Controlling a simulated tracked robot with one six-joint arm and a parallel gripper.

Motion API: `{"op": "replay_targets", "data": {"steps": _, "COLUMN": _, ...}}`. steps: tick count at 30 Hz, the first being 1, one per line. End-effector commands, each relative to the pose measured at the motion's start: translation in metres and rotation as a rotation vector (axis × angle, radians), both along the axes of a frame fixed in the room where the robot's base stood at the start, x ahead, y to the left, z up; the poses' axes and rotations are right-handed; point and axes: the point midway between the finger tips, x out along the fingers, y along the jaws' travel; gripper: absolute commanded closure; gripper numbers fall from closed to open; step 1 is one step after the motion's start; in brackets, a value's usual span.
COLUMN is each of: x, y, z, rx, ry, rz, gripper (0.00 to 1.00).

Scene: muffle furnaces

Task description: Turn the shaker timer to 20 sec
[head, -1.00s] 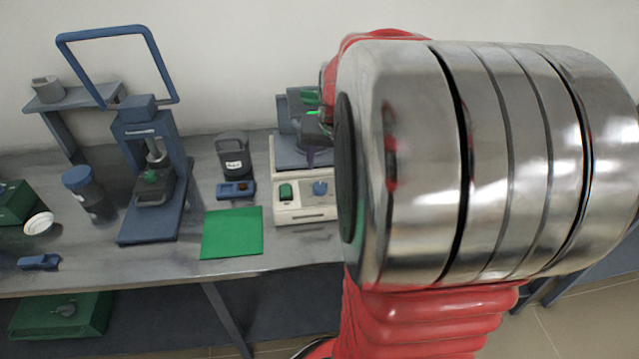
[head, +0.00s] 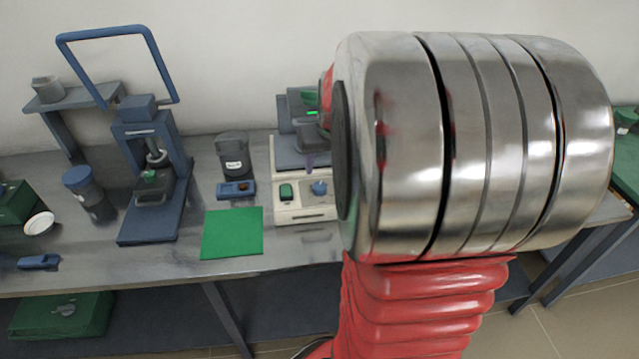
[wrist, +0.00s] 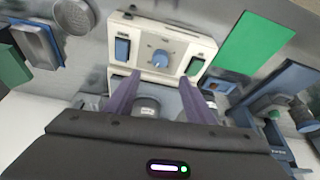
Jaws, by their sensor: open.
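The shaker (head: 283,210) is a cream box with a dark platform on top, on the bench left of my arm in the head view. Its blue timer knob (head: 319,187) is on the front panel, right of a green switch (head: 286,192). In the wrist view the shaker panel is upside down, with the knob (wrist: 161,59) between the green switch and a blue switch (wrist: 122,50). My gripper (wrist: 160,77) is open and empty; its purple fingers point toward the panel, either side of the knob in the picture, apparently short of it. Knob markings are too small to read.
A green mat (head: 232,233) lies left of the shaker. Behind it are a small blue device (head: 236,189) and a dark jar (head: 233,155). A blue press (head: 150,190) stands further left. My arm hides the bench right of the shaker.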

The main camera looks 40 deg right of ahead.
Motion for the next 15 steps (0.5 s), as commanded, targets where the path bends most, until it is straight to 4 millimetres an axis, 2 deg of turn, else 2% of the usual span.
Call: {"op": "replay_targets", "data": {"steps": 15, "x": 0.023, "y": -0.012, "z": -0.066, "rx": 0.003, "ry": 0.002, "rz": -0.001, "gripper": 0.51}}
